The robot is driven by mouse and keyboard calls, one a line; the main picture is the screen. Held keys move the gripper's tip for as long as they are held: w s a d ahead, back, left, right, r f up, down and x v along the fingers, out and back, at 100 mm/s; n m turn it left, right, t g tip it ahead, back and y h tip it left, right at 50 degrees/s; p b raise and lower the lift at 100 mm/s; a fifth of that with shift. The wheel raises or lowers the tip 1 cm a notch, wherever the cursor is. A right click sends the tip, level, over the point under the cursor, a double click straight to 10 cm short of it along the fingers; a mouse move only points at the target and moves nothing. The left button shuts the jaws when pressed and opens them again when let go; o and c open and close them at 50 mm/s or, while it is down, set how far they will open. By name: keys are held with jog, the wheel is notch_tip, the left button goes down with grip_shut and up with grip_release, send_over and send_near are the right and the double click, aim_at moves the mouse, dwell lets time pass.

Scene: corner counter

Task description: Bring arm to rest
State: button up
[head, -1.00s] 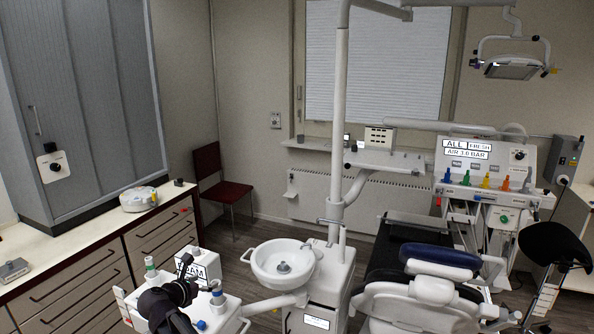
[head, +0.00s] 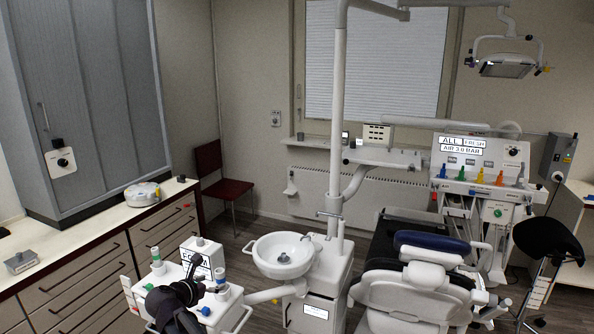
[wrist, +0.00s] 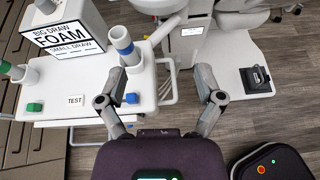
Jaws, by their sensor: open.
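My gripper (wrist: 160,92) is open in the wrist view, its two grey fingers spread wide with nothing between them. It points down over the edge of a white cart and the wood floor. In the head view my dark arm (head: 172,303) shows at the lower left, in front of the cart (head: 231,298); its fingers are hard to make out there. The white foam box (wrist: 66,36) on the cart is beside the left finger, apart from it. A white tube with a blue band (wrist: 122,42) stands close beyond that finger.
A round white basin (head: 283,256) is just right of the cart. A dental chair (head: 420,275) and a black stool (head: 548,241) stand further right. A counter (head: 90,231) with drawers runs along the left.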

jog(key=s+d+f+m+g+b, duration=0.1)
jog(key=d+f+m+g+b, duration=0.1)
jog(key=d+f+m, duration=0.45)
jog(key=s+d+f+m+g+b, duration=0.1)
jog(key=d+m+g, duration=0.2)
jog(key=d, duration=0.7)
jog(key=s+d+f+m+g+b, duration=0.15)
jog(key=d+f+m, duration=0.3)
jog(key=d, duration=0.45)
jog(key=s+d+f+m+g+y+b, duration=0.2)
jog(key=s+d+f+m, duration=0.2)
jog(key=s+d+m, duration=0.2)
jog(key=s+d+f+m+g+y+b, duration=0.3)
jog(key=s+d+m, duration=0.4)
jog(key=d+m, duration=0.3)
jog(key=shift+s+d+f+m, duration=0.2)
jog(key=shift+f+m, duration=0.1)
jog(key=shift+f, duration=0.5)
jog(key=shift+g, duration=0.25)
jog(key=c, duration=0.4)
jog(key=shift+a, duration=0.15)
